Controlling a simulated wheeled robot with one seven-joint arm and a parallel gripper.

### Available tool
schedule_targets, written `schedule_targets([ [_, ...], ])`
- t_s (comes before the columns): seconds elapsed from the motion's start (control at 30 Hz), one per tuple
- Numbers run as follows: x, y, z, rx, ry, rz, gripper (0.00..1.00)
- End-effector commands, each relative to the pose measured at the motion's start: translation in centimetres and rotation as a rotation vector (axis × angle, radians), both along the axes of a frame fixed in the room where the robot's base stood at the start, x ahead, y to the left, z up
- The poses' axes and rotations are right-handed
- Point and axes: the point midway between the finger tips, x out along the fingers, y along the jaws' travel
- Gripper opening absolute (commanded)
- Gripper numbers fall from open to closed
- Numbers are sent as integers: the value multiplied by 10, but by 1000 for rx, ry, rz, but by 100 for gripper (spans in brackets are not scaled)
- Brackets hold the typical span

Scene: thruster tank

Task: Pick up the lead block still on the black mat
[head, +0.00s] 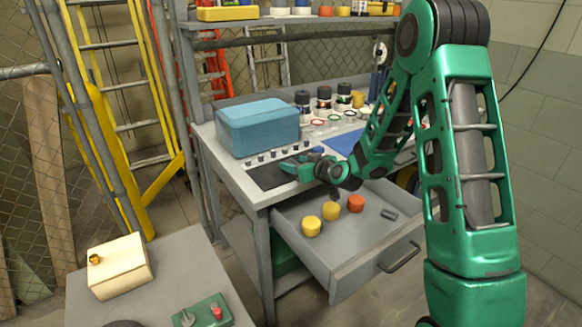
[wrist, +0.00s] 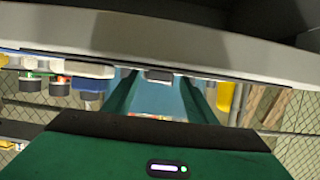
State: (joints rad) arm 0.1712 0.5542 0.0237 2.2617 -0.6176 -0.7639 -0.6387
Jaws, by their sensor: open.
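The black mat (head: 266,178) lies on the workbench's left front part, in front of the blue box. My gripper (head: 287,166) is low over the mat's back right part, its fingers pointing left. In the wrist view my gripper (wrist: 158,92) is open, with one green finger on each side of the gap. A small dark block (wrist: 158,75) shows in this gap, towards the far end of the fingers, apparently the lead block. I cannot tell whether either finger touches it. In the head view I cannot make out this block; my gripper may hide it.
A blue box (head: 258,126) stands behind the mat, with a row of small dark pieces before it. The open drawer (head: 340,262) below holds yellow and orange round pieces and a small grey block (head: 389,214). Jars (head: 323,98) and a blue mat (head: 344,142) are further right.

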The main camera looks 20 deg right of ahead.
Motion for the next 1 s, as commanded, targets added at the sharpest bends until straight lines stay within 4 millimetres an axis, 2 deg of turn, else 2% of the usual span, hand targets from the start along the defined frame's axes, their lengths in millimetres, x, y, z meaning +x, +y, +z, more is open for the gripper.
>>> schedule_targets([
  [0.1, 0, 0, 0, 0, 0, 0, 49],
  [0.3, 0, 0, 0, 0, 0, 0, 1],
  [0.77, 0, 0, 6, 1, -2, 0, 0],
  [0.87, 0, 0, 13, 1, -3, 1, 0],
  [1.0, 0, 0, 33, -1, -6, 1, 0],
])
